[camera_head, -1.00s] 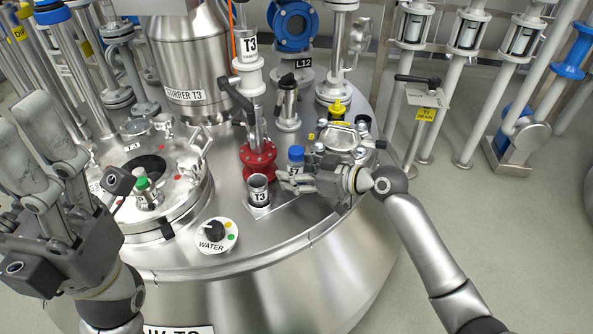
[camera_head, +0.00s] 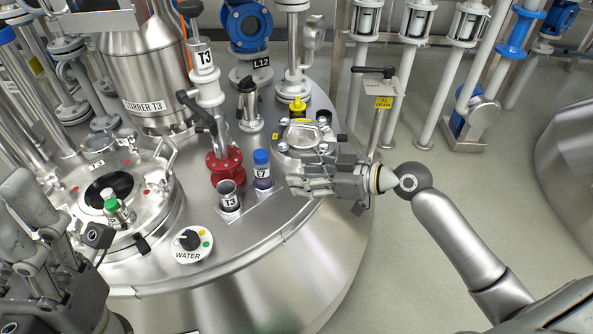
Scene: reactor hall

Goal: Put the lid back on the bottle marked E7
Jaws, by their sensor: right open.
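The bottle marked E7 (camera_head: 263,181) stands upright on the metal vessel top, just right of the T3 cup (camera_head: 230,202). A blue lid (camera_head: 262,157) sits on top of its neck; I cannot tell how tightly. My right gripper (camera_head: 290,180) is open and empty to the right of the bottle, its fingers pointing left toward it, with a small gap between. My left gripper (camera_head: 25,215) is at the left edge, fingers up, partly cut off by the frame, away from the bottle; its opening is unclear.
A green-capped bottle (camera_head: 117,214) stands by the open round hatch (camera_head: 105,187) at left. A red flanged valve (camera_head: 226,168) rises behind the T3 cup. The WATER knob (camera_head: 190,240) is in front. A clamped cover (camera_head: 303,135) lies behind my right gripper.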

